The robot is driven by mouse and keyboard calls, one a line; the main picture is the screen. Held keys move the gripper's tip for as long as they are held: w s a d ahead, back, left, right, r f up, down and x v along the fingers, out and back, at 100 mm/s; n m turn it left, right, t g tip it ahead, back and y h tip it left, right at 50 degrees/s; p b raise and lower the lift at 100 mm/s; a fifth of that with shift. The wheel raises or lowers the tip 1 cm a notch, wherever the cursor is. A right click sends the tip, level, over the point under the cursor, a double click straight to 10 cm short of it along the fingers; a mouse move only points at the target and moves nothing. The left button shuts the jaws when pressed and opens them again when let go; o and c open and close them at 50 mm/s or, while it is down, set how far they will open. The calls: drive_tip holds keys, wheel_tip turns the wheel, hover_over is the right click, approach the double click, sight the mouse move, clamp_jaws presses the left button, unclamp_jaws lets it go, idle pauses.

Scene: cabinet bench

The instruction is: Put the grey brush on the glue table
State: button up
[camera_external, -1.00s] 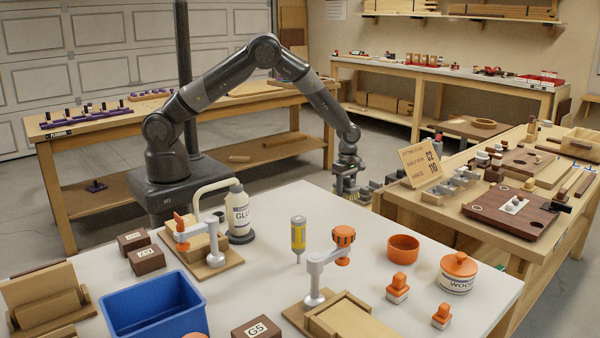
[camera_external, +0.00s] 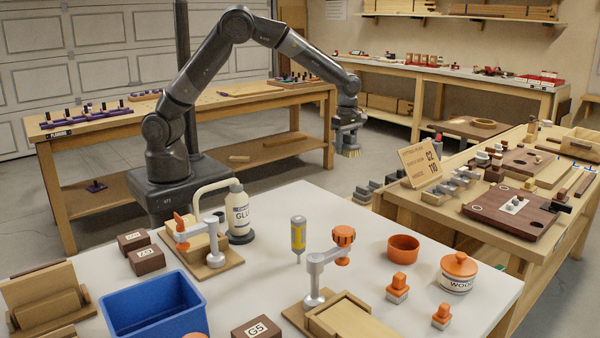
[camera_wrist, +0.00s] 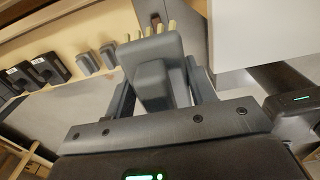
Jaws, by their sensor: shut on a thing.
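My gripper (camera_external: 348,136) is shut on the grey brush, whose pale bristles (camera_external: 351,153) point down below the fingers in the external view. In the wrist view the grey brush (camera_wrist: 153,72) sits between my two fingers (camera_wrist: 155,90), with its cream bristles at the far end. It hangs in the air, beyond the back edge of the white glue table (camera_external: 345,215). A corner of a white tabletop (camera_wrist: 270,35) shows at the upper right of the wrist view. A glue bottle (camera_external: 238,212) stands on the glue table.
The glue table carries a blue bin (camera_external: 155,305), clamps, an orange bowl (camera_external: 403,248), a yellow-grey bottle (camera_external: 298,238) and a wood pot (camera_external: 458,272). Its back right area is fairly clear. A wooden bench (camera_external: 425,215) with grey blocks and a sign stands to the right.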

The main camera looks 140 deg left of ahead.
sight(347, 134)
wheel_tip(347, 134, up, 6)
drive_tip(key=shift+w+d+r, duration=0.1)
drive_tip(key=w+d+m, duration=0.1)
drive_tip(key=w+d, duration=0.3)
drive_tip(key=d, duration=0.8)
drive_tip(key=w+d+m, duration=0.2)
drive_tip(key=w+d, duration=0.2)
drive_tip(key=d, duration=0.7)
drive_tip(key=w+d+m, duration=0.1)
drive_tip(key=w+d, duration=0.2)
drive_tip(key=d, duration=0.9)
drive_tip(key=shift+m, duration=0.3)
drive_tip(key=a+f, duration=0.3)
drive_tip(key=f, duration=0.1)
drive_tip(key=w+a+f, duration=0.1)
drive_tip(key=a+f, duration=0.7)
drive_tip(key=shift+w+a+f, duration=0.15)
drive_tip(key=shift+a+f, duration=0.1)
drive_tip(key=shift+f, duration=2.05)
drive_tip(key=o, duration=1)
drive_tip(key=shift+f, duration=0.15)
